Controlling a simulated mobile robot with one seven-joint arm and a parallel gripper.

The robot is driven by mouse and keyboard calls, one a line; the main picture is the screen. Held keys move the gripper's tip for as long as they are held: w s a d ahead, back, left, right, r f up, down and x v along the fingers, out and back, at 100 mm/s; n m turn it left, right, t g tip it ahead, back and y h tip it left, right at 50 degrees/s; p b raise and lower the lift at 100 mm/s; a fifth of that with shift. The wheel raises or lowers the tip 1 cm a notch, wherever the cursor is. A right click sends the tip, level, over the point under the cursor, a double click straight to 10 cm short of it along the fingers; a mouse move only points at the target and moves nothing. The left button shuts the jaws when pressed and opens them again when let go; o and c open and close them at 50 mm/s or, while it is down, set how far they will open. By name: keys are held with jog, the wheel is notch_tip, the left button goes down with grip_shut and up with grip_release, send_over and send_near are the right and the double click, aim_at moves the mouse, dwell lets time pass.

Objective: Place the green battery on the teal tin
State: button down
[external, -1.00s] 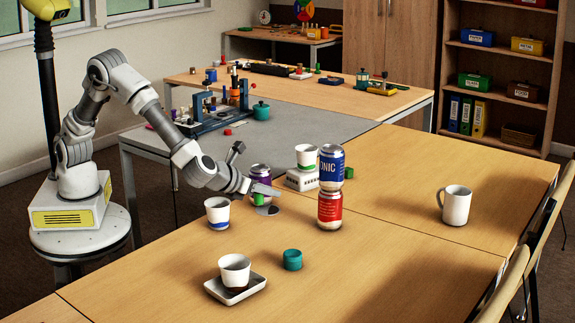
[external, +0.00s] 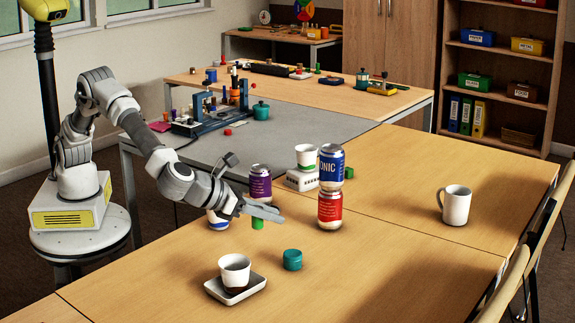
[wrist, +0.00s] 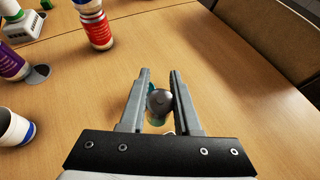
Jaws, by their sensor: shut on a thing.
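My gripper (external: 268,212) is shut on the green battery (external: 257,224), which hangs below the fingers above the table. In the wrist view the battery's grey round end (wrist: 160,101) shows between the two fingers (wrist: 160,76), with a little green below it. The teal tin (external: 292,260) stands on the table to the right of the battery and nearer the external camera. In the wrist view, a sliver of teal (wrist: 152,88) shows behind the battery; the rest is hidden by the fingers.
A blue-banded cup (external: 217,222) is partly behind my gripper. A purple can (external: 260,182) and a blue can (external: 331,163) stacked on a red can (external: 330,209) stand behind. A brown-based cup (external: 235,270) sits on a saucer (external: 250,291) in front. Table is clear right of the tin.

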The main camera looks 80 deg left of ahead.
jog(key=shift+w+a+f+b, duration=0.75)
jog(key=shift+w+f, duration=0.65)
jog(key=shift+f, duration=0.2)
jog(key=shift+w+a+f+b, duration=0.7)
jog(key=shift+w+a+f, duration=0.1)
jog(key=shift+w+f, duration=0.75)
jog(key=shift+w+a+f+b, duration=0.75)
jog(key=shift+w+f, duration=0.55)
jog(key=shift+f, duration=0.4)
jog(key=shift+f, duration=0.2)
jog(key=c, duration=0.6)
grip_release()
jog(key=shift+r, duration=0.1)
